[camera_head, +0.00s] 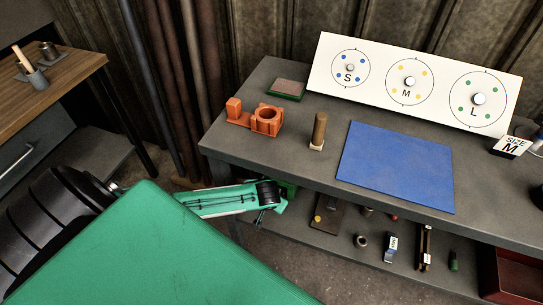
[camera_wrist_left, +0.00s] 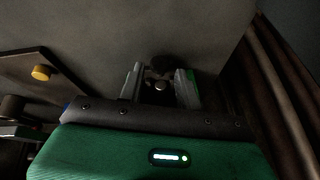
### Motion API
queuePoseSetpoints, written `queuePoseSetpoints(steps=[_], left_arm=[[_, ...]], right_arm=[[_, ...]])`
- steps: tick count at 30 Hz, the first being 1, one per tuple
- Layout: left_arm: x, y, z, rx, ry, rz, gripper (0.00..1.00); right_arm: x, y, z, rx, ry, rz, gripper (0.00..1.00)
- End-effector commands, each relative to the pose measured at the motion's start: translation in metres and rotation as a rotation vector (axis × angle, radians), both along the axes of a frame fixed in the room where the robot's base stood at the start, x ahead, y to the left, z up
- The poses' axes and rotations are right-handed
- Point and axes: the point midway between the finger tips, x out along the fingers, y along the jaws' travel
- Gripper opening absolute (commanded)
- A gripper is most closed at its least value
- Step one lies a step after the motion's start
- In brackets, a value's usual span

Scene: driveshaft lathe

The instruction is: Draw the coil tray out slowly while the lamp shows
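I cannot pick out the coil tray with certainty in either view. No signal lamp stands out on the bench. In the left wrist view a small lit strip (camera_wrist_left: 168,157) glows on the green housing of my own arm. My left gripper (camera_wrist_left: 160,75) shows there with its two fingers apart, over a plain grey surface. A dark shape with a silvery round spot lies between the fingers; I cannot tell what it is. In the head view my green left arm reaches to the bench's left front edge, and its fingertips are hidden there. My right gripper is not in view.
The grey bench (camera_head: 262,82) carries a blue mat (camera_head: 395,165), a wooden cylinder (camera_head: 319,130), an orange fixture (camera_head: 240,115) and a white S-M-L board (camera_head: 440,68). Several small parts lie on the shelf below. A wooden-topped cabinet (camera_head: 60,80) stands left; upright pipes (camera_head: 152,70) rise behind.

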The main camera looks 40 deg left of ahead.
Motion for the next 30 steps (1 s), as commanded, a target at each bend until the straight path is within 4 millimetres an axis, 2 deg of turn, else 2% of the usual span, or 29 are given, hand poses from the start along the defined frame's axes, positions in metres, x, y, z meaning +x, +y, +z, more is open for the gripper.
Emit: queuePoseSetpoints(steps=[1,6,17,23,30], left_arm=[[0.003,0.001,-0.008,0.001,0.000,0.000,0.34],[0.010,0.004,-0.025,0.000,0.001,0.000,0.34],[0.012,0.005,-0.030,-0.001,-0.001,-0.001,0.34],[0.012,0.005,-0.030,-0.001,-0.001,-0.001,0.00],[0.011,0.004,-0.029,-0.001,-0.001,-0.002,0.00]], right_arm=[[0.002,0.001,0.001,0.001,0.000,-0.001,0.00],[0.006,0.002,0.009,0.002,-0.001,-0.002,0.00],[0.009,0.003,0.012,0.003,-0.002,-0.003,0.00],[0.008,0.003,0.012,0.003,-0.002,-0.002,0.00],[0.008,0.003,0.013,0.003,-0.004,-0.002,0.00]])
